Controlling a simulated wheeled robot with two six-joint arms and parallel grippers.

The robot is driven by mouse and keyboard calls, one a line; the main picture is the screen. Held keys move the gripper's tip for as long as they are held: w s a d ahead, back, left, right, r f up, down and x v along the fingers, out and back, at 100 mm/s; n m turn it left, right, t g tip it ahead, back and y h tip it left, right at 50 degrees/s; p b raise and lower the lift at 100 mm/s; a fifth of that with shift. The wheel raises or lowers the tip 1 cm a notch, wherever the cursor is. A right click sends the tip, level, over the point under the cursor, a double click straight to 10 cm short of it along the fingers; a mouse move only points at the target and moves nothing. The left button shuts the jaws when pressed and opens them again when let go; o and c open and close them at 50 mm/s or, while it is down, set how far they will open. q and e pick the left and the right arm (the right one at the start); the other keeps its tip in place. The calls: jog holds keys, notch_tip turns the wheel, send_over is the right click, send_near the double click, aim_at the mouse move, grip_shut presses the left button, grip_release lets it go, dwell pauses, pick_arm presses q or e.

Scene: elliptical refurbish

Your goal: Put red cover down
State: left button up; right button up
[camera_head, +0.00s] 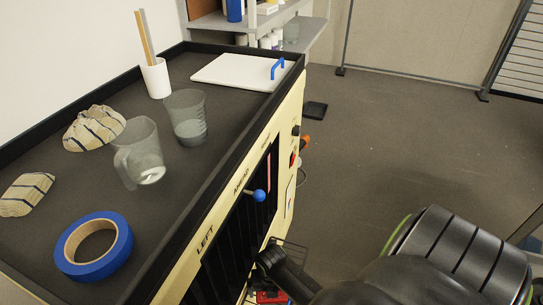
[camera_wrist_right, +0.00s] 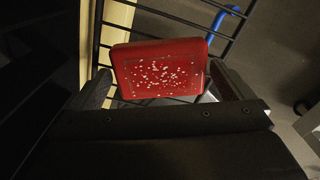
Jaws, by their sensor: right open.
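The red cover (camera_wrist_right: 160,72) is a flat red block with white specks on its face. In the right wrist view it rests at the black wire basket (camera_wrist_right: 170,14), between the fingers of my right gripper (camera_wrist_right: 162,80). The fingers are open, one on each side of the cover; whether either touches it is hard to tell. In the head view a bit of red (camera_head: 270,297) shows low beside the cabinet, below my right gripper (camera_head: 272,262), mostly hidden by my arm. My left gripper is not in view.
The cabinet's dark top (camera_head: 200,180) holds blue tape (camera_head: 68,262), clear jugs (camera_head: 140,160), striped cloths (camera_head: 95,128), a white cup (camera_head: 156,78) and a white board (camera_head: 235,70). A blue-knobbed lever (camera_head: 258,195) sticks out of its front.

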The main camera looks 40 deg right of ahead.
pick_arm(q)
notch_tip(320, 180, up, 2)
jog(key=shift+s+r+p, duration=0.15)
jog(key=shift+p, duration=1)
pick_arm(e)
notch_tip(320, 180, up, 12)
jog(key=shift+r, duration=0.15)
jog(key=shift+s, duration=0.1)
